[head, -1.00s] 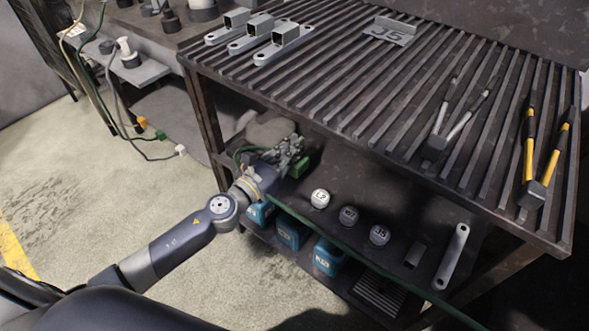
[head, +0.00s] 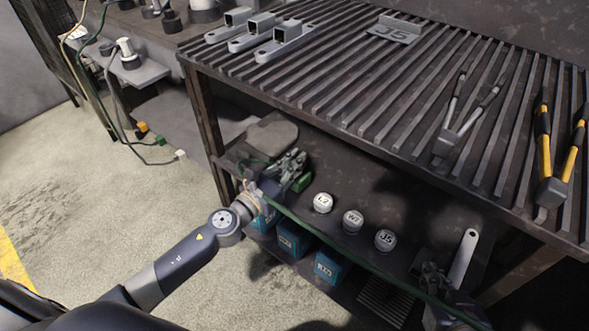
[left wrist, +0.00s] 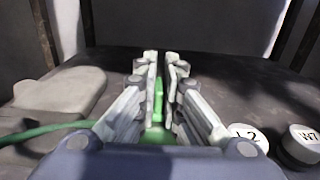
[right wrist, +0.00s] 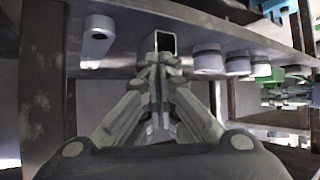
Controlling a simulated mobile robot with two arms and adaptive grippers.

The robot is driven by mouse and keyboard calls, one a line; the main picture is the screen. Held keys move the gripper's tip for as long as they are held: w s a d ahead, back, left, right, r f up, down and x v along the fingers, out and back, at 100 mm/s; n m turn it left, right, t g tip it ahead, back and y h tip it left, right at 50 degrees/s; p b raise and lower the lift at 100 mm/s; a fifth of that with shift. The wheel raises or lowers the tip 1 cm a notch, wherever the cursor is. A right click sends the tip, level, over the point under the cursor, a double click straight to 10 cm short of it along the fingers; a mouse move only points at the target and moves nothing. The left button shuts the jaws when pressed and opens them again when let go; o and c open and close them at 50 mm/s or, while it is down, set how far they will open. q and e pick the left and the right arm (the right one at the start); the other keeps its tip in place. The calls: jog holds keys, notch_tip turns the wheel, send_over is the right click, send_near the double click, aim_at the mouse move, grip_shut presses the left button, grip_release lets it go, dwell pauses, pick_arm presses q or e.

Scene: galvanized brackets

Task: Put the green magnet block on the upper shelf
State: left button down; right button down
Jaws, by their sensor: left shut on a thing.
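The green magnet block (head: 303,183) is at the left part of the shelf below the slatted top. My left gripper (head: 293,165) is shut on it; in the left wrist view the green block (left wrist: 158,98) shows between the fingers, mostly hidden by them. I cannot tell whether it touches the shelf.
Jars marked L2 (head: 323,203), W7 (head: 352,221) and J5 (head: 385,240) stand right of my left gripper. A grey flat bar (head: 463,257) lies further right. A grey rounded pad (head: 272,137) lies behind my left gripper. Blue bins (head: 293,238) sit below. The slatted top (head: 330,90) overhangs.

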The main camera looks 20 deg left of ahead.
pick_arm(q)
jog(key=shift+f+b, duration=0.35)
jog(key=shift+f, duration=0.2)
pick_arm(e)
jog(key=shift+w+a+r+t+y, duration=0.15)
jog(key=shift+w+a+r+t, duration=0.1)
jog(key=shift+w+r+t, duration=0.4)
jog(key=shift+w+a+r+t+y, duration=0.1)
jog(key=shift+w+a+r+t, duration=0.2)
jog(key=shift+r, duration=0.6)
jog(key=shift+w+a+r+t+y, duration=0.15)
jog(key=shift+w+r+t, duration=0.35)
jog(key=shift+r, duration=0.25)
jog(key=shift+w, duration=0.1)
pick_arm(q)
jog(key=shift+f, duration=0.1)
pick_arm(e)
jog(key=shift+w+a+r, duration=0.1)
jog(key=shift+r, duration=0.1)
pick_arm(q)
jog(key=c, duration=1.8)
grip_release()
jog(key=shift+f, duration=0.1)
jog(key=shift+o, duration=0.2)
